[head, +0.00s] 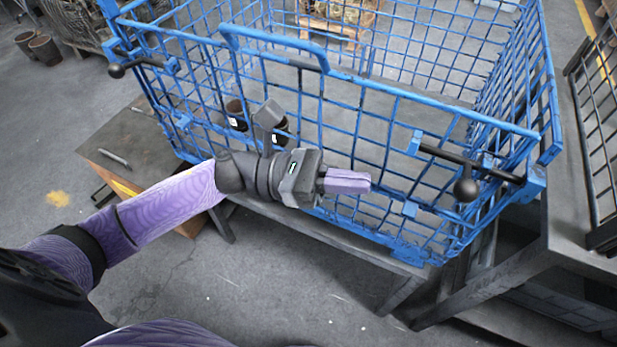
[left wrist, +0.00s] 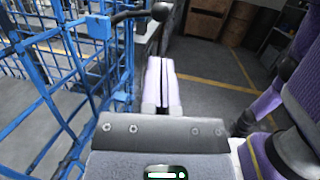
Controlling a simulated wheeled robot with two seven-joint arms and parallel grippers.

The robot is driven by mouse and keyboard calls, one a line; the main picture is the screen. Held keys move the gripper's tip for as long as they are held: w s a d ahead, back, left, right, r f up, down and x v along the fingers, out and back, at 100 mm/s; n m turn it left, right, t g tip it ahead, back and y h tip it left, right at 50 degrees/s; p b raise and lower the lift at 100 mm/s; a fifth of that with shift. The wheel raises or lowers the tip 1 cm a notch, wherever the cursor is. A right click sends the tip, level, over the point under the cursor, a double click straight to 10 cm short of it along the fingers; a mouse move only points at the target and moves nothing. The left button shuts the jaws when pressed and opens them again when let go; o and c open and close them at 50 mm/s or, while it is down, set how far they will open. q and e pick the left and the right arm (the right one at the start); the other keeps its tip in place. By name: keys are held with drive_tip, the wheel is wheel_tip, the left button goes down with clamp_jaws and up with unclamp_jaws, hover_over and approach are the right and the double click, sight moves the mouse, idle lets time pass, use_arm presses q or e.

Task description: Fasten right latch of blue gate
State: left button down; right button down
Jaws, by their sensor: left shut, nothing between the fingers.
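The blue gate (head: 352,125) is the front mesh panel of a blue wire cage, and it stands upright. Its right latch (head: 466,188) is a black bar with a black ball knob, lying across the gate's right edge and the corner post. The latch also shows in the left wrist view (left wrist: 160,12), just beyond my fingertips. The left latch (head: 117,70) is a similar black bar and knob at the gate's left edge. My left gripper (head: 368,182) is shut and empty in front of the gate, to the left of the right latch's knob. My right gripper is not in view.
The cage stands on a dark table (head: 330,238). Dark cylindrical pots (head: 236,114) stand inside the cage. The floor in front is clear.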

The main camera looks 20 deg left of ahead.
use_arm(q)
drive_tip(key=v, duration=0.4)
drive_tip(key=shift+a+f, duration=0.1)
drive_tip(key=shift+a, duration=0.2)
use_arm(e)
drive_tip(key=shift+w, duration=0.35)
